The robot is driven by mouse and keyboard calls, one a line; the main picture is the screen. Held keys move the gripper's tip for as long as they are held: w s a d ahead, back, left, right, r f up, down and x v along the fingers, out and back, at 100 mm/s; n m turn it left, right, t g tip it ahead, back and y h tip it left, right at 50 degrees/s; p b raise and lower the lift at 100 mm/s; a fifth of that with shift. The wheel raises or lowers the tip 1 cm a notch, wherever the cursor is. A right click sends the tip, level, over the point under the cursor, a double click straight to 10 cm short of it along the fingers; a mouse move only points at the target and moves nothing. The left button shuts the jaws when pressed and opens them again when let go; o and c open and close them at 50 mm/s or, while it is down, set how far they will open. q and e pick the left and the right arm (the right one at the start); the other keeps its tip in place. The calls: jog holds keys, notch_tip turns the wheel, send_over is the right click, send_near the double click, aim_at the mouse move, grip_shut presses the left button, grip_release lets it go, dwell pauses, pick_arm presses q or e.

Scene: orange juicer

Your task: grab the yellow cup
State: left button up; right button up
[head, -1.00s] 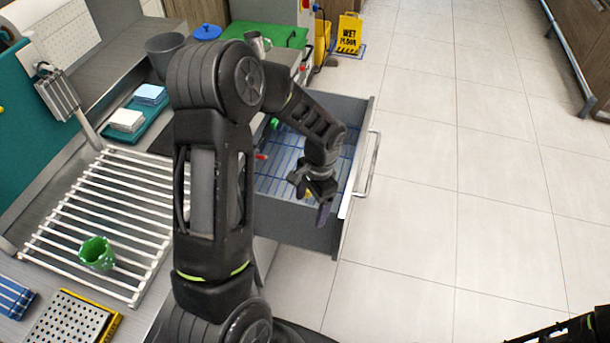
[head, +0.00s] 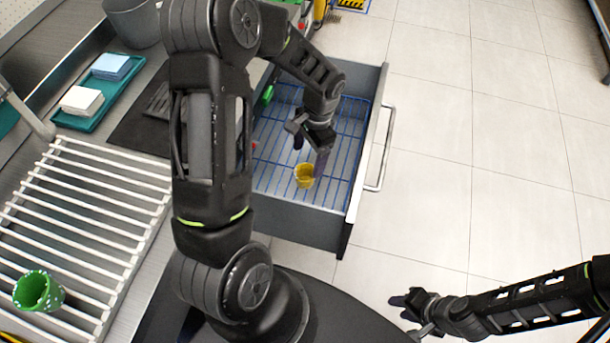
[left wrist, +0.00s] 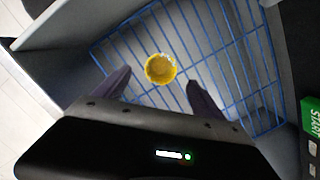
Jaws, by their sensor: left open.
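The yellow cup (head: 304,175) stands in the open drawer (head: 290,217), on a blue wire rack (head: 270,180). It also shows in the left wrist view (left wrist: 160,69), mouth towards the camera, just beyond and between the fingertips. My left gripper (head: 310,158) is over the drawer, pointing down, open and empty; its two fingers (left wrist: 157,85) stand apart in the left wrist view with the cup not between them at their depth, as far as I can tell. My right gripper (head: 412,308) is low at the right over the floor, away from the drawer; its jaw state is unclear.
A green cup (head: 38,291) stands on the white slatted rack (head: 80,220) at the left. A teal tray (head: 88,118) holds folded cloths. The drawer's walls and front handle (head: 383,150) surround the cup. Tiled floor at the right is clear.

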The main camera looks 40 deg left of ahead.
aim_at(305, 174)
pick_arm(q)
jog(key=shift+w+a+f, duration=0.15)
jog(key=shift+w+f, duration=0.1)
jog(key=shift+f, duration=0.3)
jog(key=shift+s+f, duration=0.2)
jog(key=shift+f, duration=1.05)
jog(key=shift+f, duration=0.1)
jog(key=f, duration=0.5)
jog(key=shift+s+a+p, duration=0.15)
jog(key=shift+s+p, duration=0.2)
jog(key=shift+c, duration=0.4)
jog(key=c, duration=1.3)
